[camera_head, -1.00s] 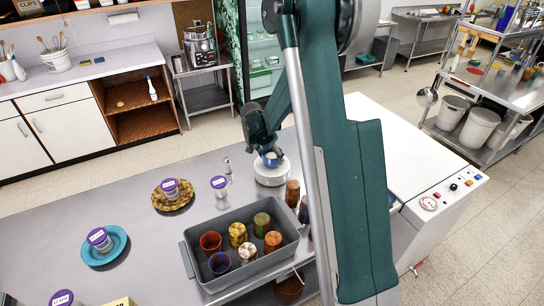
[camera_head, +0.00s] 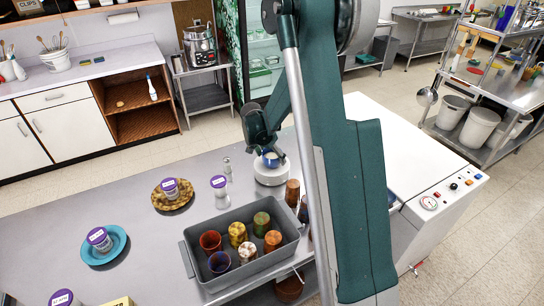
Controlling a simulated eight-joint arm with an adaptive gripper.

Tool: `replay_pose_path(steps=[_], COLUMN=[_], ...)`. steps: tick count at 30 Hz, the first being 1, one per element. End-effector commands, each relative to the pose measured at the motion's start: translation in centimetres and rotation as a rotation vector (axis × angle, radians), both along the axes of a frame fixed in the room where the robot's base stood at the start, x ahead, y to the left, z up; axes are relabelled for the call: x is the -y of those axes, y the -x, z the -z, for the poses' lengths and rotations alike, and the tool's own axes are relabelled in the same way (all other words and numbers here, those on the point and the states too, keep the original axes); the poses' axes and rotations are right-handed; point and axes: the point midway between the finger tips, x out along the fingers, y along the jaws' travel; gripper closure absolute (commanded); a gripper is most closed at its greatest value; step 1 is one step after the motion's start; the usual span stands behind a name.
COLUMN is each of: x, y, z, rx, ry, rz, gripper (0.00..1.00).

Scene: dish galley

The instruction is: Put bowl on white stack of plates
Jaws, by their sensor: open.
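The white stack of plates (camera_head: 271,176) stands on the grey counter, behind the grey tub. A small blue bowl (camera_head: 270,160) with a pale inside sits on top of the stack, directly under my gripper. My gripper (camera_head: 270,150) points down at the bowl and is open. Its fingers are small and dark here, so I cannot tell whether they touch the bowl's rim.
A grey tub (camera_head: 188,262) with several coloured cups stands in front of the stack. Brown cups (camera_head: 292,192) stand right of the stack. A shaker (camera_head: 227,166), a patterned plate (camera_head: 160,203) and a blue plate (camera_head: 88,255), both bearing purple-lidded containers, are to the left.

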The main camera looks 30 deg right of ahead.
Motion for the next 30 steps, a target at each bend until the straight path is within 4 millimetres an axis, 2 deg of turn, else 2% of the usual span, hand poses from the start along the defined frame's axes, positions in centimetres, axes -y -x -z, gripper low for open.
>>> replay_pose_path(steps=[11, 30], x=[-0.5, -3.3], y=[0.2, 1.4], z=[-1.6, -8.8], rx=[0.0, 0.0], ry=[0.0, 0.0], rz=[-0.001, -0.001], gripper=[0.29, 0.29])
